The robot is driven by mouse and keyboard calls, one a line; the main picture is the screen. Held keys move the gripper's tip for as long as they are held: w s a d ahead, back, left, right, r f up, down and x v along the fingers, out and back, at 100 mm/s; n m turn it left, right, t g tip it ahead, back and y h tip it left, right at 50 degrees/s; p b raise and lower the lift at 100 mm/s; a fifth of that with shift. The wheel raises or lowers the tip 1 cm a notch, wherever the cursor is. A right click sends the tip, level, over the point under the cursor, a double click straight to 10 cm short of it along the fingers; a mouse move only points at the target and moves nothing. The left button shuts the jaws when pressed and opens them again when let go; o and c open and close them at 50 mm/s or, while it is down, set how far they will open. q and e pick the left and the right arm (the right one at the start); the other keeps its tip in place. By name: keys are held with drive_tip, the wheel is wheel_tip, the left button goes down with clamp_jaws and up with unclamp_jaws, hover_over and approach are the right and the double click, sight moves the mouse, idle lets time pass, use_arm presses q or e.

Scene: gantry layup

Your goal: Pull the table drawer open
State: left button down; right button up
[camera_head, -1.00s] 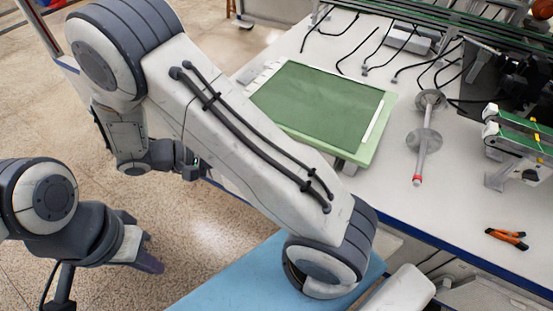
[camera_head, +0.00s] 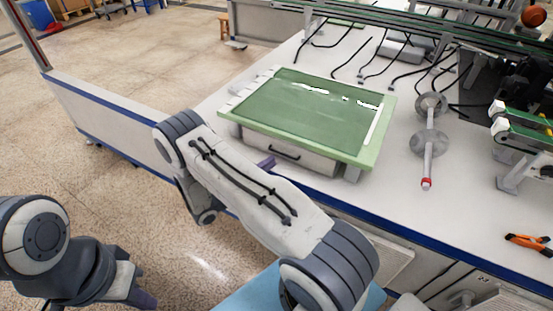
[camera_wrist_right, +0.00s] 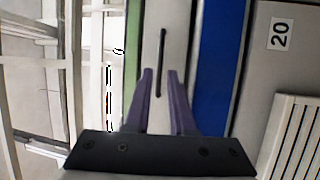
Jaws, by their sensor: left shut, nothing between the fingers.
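The table drawer (camera_head: 316,162) sits under the green-topped board on the white table, and its front looks closed. Its black bar handle (camera_head: 284,153) is in clear sight. My right gripper (camera_head: 267,163) is just in front of the drawer, partly hidden by my own arm. In the right wrist view its purple fingers (camera_wrist_right: 160,72) are open, with the handle (camera_wrist_right: 162,50) lined up between and beyond the tips; I cannot tell whether the tips reach around it. My left gripper (camera_head: 146,292) is shut and empty at the lower left, over the floor, away from the table.
The green board (camera_head: 315,115) covers the drawer. A metal rod with discs (camera_head: 429,150) and orange-handled pliers (camera_head: 528,241) lie to its right. The table's blue edge (camera_head: 365,207) runs along the front. A blue surface (camera_head: 245,297) is below my right arm. Open floor lies left.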

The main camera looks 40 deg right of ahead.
drive_tip(key=shift+d+r, duration=0.15)
drive_tip(key=shift+d, duration=0.8)
drive_tip(key=shift+d+r, duration=0.15)
drive_tip(key=shift+d, duration=0.8)
clamp_jaws()
